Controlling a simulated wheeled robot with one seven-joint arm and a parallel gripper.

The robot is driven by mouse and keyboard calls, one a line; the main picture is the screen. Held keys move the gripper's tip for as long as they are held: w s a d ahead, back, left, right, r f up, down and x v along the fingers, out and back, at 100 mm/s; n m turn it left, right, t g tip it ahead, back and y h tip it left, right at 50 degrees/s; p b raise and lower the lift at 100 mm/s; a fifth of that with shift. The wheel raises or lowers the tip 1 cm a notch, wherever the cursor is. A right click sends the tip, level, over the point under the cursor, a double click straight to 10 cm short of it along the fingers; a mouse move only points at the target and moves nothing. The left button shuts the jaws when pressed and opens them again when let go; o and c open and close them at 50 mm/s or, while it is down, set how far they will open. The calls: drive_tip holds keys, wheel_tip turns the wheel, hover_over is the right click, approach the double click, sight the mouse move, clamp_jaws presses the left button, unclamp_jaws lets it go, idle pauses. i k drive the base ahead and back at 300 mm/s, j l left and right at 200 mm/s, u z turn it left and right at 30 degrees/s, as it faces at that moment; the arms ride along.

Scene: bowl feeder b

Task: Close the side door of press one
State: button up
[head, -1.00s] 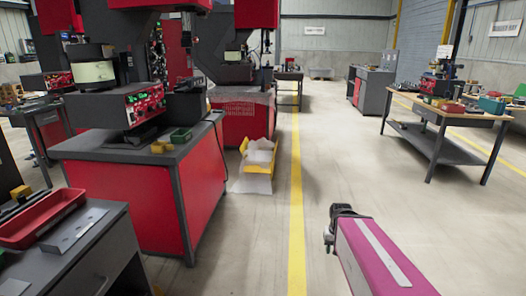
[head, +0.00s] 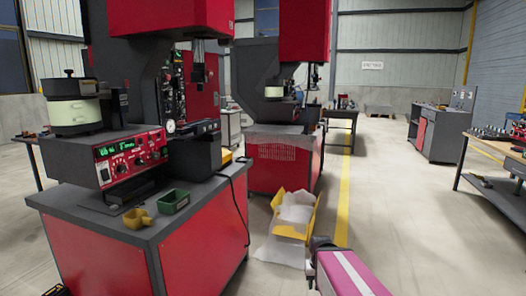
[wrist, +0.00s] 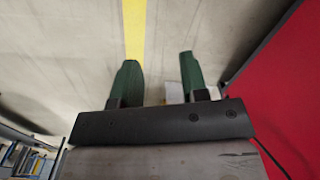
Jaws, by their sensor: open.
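The nearest press (head: 200,18) has a red head above a dark table on a red cabinet (head: 205,240). I take it for press one, though no label is readable. Behind its column, a red upright panel (head: 206,75) stands beside exposed wiring or parts (head: 174,95); it may be the open side door, but its hinge and edges are partly hidden. My gripper (head: 320,242) is low, to the right of the cabinet and apart from the panel. In the wrist view, the green fingers (wrist: 158,78) are spread and empty above the floor. A red surface (wrist: 285,95) is at their right.
A dark cable hangs at the near cabinet's corner. Workbenches (head: 440,132) stand at the right. The floor along the yellow line (head: 344,195) is clear.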

sight(206, 104)
drive_tip(key=i+u, duration=0.45)
drive_tip(key=i+l+u, duration=0.2)
drive_tip(key=i+u, duration=0.25)
drive_tip(key=i, duration=0.1)
